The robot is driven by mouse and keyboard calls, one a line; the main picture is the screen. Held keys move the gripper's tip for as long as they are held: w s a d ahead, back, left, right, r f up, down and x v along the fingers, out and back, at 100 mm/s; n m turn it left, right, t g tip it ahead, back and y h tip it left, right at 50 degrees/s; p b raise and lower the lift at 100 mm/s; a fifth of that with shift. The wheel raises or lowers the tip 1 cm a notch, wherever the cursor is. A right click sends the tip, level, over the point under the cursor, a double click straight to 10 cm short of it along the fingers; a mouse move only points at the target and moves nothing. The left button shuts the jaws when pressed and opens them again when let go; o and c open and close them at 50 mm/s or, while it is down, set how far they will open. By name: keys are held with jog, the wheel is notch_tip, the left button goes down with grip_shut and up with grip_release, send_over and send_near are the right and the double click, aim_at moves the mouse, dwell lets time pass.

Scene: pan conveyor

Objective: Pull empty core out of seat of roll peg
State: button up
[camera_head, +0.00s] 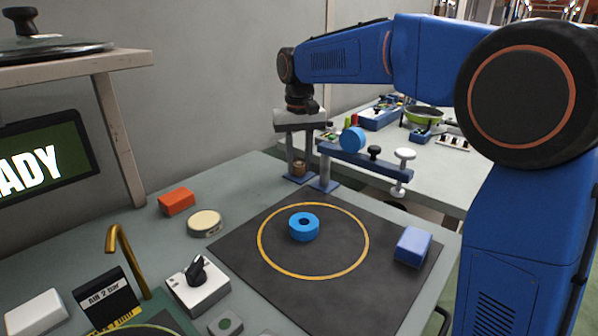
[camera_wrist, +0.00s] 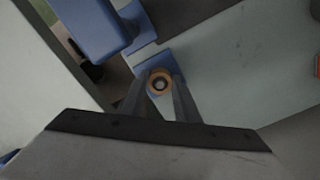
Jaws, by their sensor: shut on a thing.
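The empty core (camera_head: 299,169) is a small brown ring at the foot of the blue stand. It also shows from above in the wrist view (camera_wrist: 152,83), with a grey round centre inside it. My gripper (camera_head: 298,164) points straight down and is shut on the core, one finger on each side; its fingertips meet the core in the wrist view (camera_wrist: 160,95) too. A blue base plate (camera_head: 299,180) lies under the core. Whether the core still sits around a peg or is clear of it I cannot tell.
The blue stand's beam (camera_head: 365,163) runs close to my gripper, with a blue roll (camera_head: 353,140) by it. A blue ring (camera_head: 304,227) lies inside the yellow circle on the dark mat (camera_head: 340,290). A blue block (camera_head: 413,246) and an orange block (camera_head: 176,202) lie apart.

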jog(key=shift+r, duration=2.25)
jog(key=shift+r, duration=0.15)
notch_tip(320, 180, up, 7)
jog(key=shift+r, duration=0.15)
